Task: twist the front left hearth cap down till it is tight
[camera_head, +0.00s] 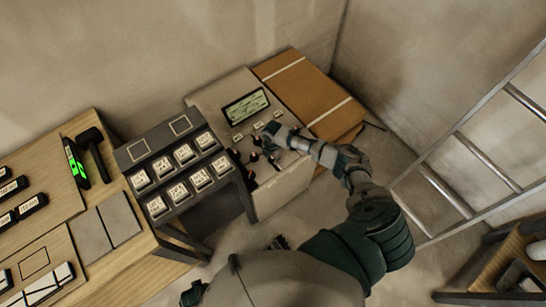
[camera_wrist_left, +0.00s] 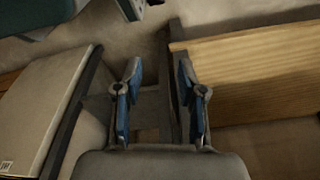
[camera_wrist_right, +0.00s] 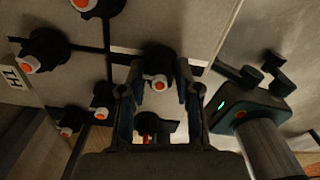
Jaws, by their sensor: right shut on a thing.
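The hearth is a pale tiled panel (camera_head: 285,180) with several black caps with orange-red tops, such as one beside my gripper (camera_head: 254,141) and one lower down (camera_head: 250,175). My right gripper (camera_head: 276,133) is over the upper right part of the panel. In the right wrist view its fingers (camera_wrist_right: 157,92) stand either side of a black cap with an orange top (camera_wrist_right: 159,66), and it is shut on that cap. I cannot tell from the view which cap is the front left one. My left gripper (camera_wrist_left: 160,95) is open and empty, away from the panel.
A small display (camera_head: 246,107) sits at the panel's back. A cardboard box (camera_head: 300,88) lies behind; a ladder (camera_head: 480,160) leans at the right.

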